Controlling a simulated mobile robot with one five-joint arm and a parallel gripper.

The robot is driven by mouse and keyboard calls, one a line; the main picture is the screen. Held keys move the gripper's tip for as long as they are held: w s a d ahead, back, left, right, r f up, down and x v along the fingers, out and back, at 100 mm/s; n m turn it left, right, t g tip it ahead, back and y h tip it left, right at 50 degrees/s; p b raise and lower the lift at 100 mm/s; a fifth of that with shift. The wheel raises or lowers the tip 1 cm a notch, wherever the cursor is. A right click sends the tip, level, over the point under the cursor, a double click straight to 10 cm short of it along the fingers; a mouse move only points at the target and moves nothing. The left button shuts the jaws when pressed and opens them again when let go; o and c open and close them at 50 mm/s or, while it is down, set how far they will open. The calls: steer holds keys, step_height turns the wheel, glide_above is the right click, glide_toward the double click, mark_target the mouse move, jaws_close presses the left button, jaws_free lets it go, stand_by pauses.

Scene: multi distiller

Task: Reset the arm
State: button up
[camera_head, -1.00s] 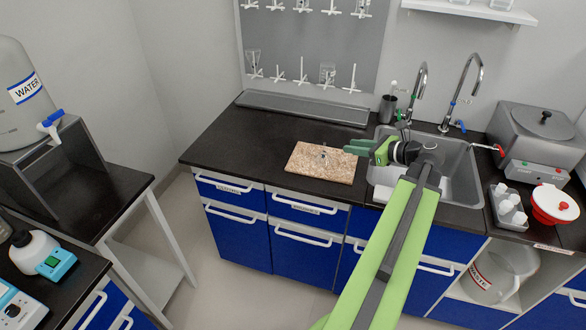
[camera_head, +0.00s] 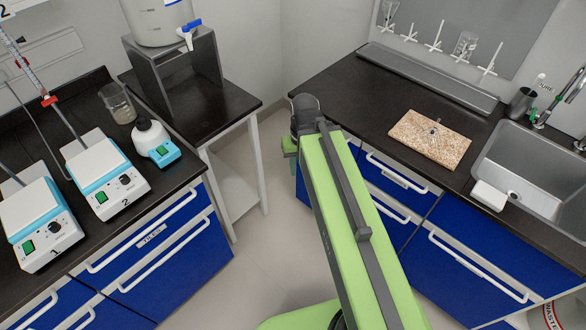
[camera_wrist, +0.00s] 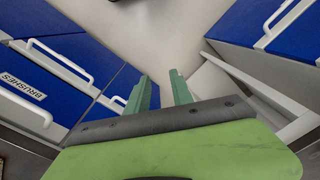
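My green arm reaches forward from the bottom of the head view, with its dark wrist joint near the front left corner of the sink counter. My gripper points down in the wrist view (camera_wrist: 161,77). Its two green fingers stand apart with nothing between them, above pale floor and between blue drawers and a white table frame. In the head view the fingers are mostly hidden behind the arm; only a small green part shows beside the wrist.
The dark sink counter (camera_head: 335,79) bears a speckled board (camera_head: 430,140) and the sink (camera_head: 535,165). On the left are the side table (camera_head: 235,103) with the water tank (camera_head: 158,18) on its stand, two hotplates (camera_head: 108,180) and a flask (camera_head: 150,138). Open floor (camera_head: 262,235) lies between.

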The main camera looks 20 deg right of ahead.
steer(key=shift+s+a+n, duration=0.1)
steer(key=shift+a+n, duration=0.4)
steer(key=shift+a, duration=0.65)
step_height(320, 180, up, 4)
steer(key=p, duration=0.3)
steer(key=shift+f, duration=0.25)
